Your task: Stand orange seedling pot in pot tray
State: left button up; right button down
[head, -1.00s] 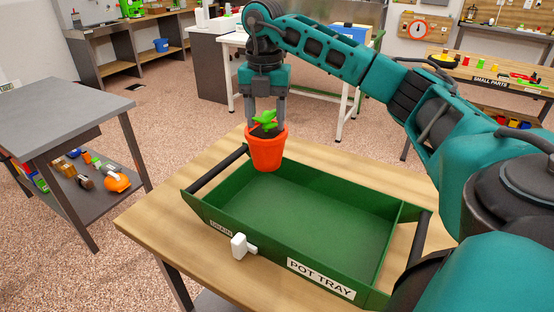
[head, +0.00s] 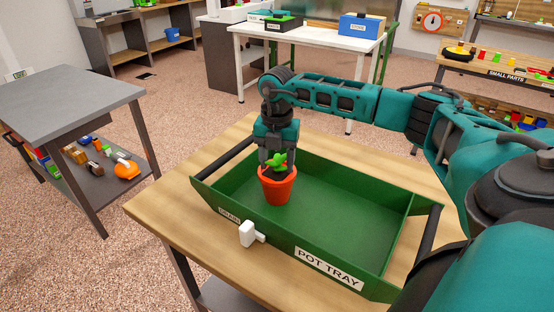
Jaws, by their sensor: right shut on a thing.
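The orange seedling pot (head: 277,188) with a green seedling in dark soil is upright at the left part of the green pot tray (head: 345,242). My right gripper (head: 277,165) comes down from above and is shut on the pot at its rim. The pot is inside the tray's outline, low over its floor. I cannot tell whether its base touches the floor. The tray has dark handles at both ends, a "POT TRAY" label and a white drain tap (head: 247,233) on its front wall. My left gripper is not in view.
The tray stands on a wooden table (head: 165,208). The tray's middle and right floor are clear. A grey table (head: 70,88) with a lower shelf of items stands at the left. A white table (head: 305,35) with boxes and a small-parts bench (head: 495,72) are behind.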

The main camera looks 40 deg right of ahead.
jog(key=shift+c, duration=1.7)
grip_release()
notch_tip(320, 180, up, 12)
